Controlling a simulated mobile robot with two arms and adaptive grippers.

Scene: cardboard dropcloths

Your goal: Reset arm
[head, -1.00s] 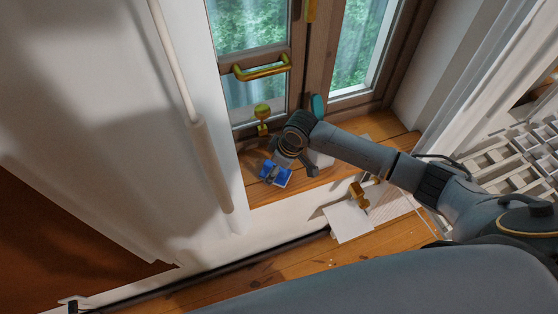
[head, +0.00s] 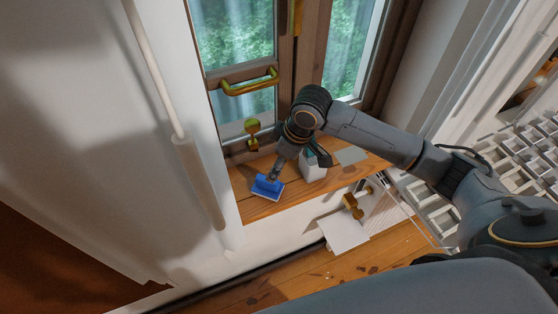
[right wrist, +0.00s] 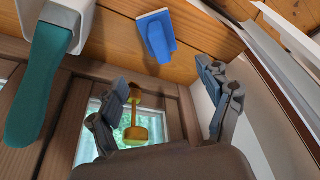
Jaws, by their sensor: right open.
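My right gripper (head: 298,163) is open and empty above the wooden window sill, with its arm coming in from the right. In the right wrist view its two fingers (right wrist: 168,105) are spread wide with nothing between them. A blue tool with a pale edge (head: 268,187) lies on the sill, just beyond the fingers and apart from them in the right wrist view (right wrist: 157,35). My left gripper is not in view.
A white holder (head: 313,170) with a teal-handled tool (right wrist: 42,80) stands on the sill close to my gripper. Brass window hardware (head: 252,128) is behind. A brass piece (head: 352,205) and a white panel (head: 343,230) are below.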

